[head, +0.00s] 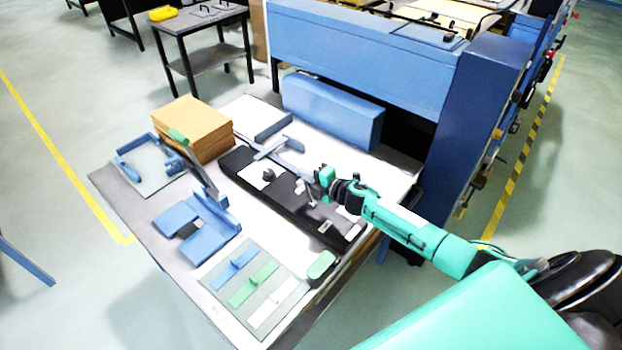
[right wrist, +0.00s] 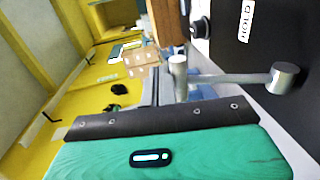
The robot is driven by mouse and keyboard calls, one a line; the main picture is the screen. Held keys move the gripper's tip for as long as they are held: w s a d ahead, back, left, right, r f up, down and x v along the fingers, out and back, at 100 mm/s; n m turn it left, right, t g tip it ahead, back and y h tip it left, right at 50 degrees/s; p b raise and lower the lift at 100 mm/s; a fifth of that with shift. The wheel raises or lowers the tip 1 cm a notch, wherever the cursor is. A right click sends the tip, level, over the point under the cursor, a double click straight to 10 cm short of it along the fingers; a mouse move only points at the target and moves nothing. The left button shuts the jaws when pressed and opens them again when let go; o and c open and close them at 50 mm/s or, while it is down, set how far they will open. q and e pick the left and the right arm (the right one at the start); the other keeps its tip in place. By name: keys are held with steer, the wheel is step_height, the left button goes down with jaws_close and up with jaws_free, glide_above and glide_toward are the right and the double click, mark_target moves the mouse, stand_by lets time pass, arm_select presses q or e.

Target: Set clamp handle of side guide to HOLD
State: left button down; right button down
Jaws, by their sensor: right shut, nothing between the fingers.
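The side guide is a long black body (head: 285,200) lying across the table in the head view. Its black face (right wrist: 275,25) also fills the upper right of the right wrist view and bears a white HOLD label (right wrist: 246,20). The clamp handle is a grey lever (right wrist: 228,78) with a round pivot at its right end and an upright knob at its left end. In the wrist view the lever lies apart from the label. My right gripper (head: 324,180) is shut and empty, close over the guide near the handle. Contact with the handle cannot be told. My left gripper is out of view.
A brown paper stack (head: 193,128), blue blocks (head: 205,222) and a plate with coloured strips (head: 252,285) share the table. A blue machine (head: 365,60) rises behind. A green block (head: 321,266) stands near the front edge. Bare white surface lies left of the guide.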

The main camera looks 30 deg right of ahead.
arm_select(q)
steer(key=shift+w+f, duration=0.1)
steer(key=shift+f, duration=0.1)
arm_select(e)
steer(key=shift+w+a+f, duration=0.15)
steer(key=shift+w+a, duration=0.05)
steer(key=shift+w, duration=0.15)
stand_by(1.5)
stand_by(0.7)
